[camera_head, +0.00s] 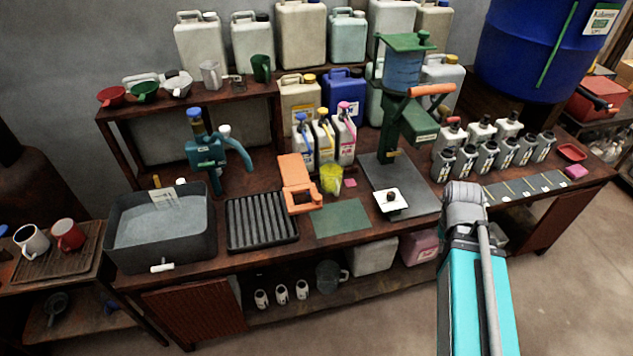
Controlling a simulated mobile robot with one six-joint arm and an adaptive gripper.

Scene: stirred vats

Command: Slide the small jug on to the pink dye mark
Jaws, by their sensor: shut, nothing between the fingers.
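A small yellow see-through jug (331,180) stands on the wooden bench, just right of an orange bench device. A small flat pink mark (350,183) lies on the bench just to the jug's right. The jug appears beside the mark, not on it; whether their edges touch is too small to tell. My arm rises at the lower right, and its grey joint stands in front of the bench's right part. I cannot make out my gripper or its fingers in this view, and nothing of mine is seen by the jug.
The orange device (296,170) stands close left of the jug. Behind stand pump bottles (323,138). A green mat (341,219) lies in front. Right are a green press (410,120) and a white plate (391,200) with a dark knob. A ribbed black tray (262,220) lies left.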

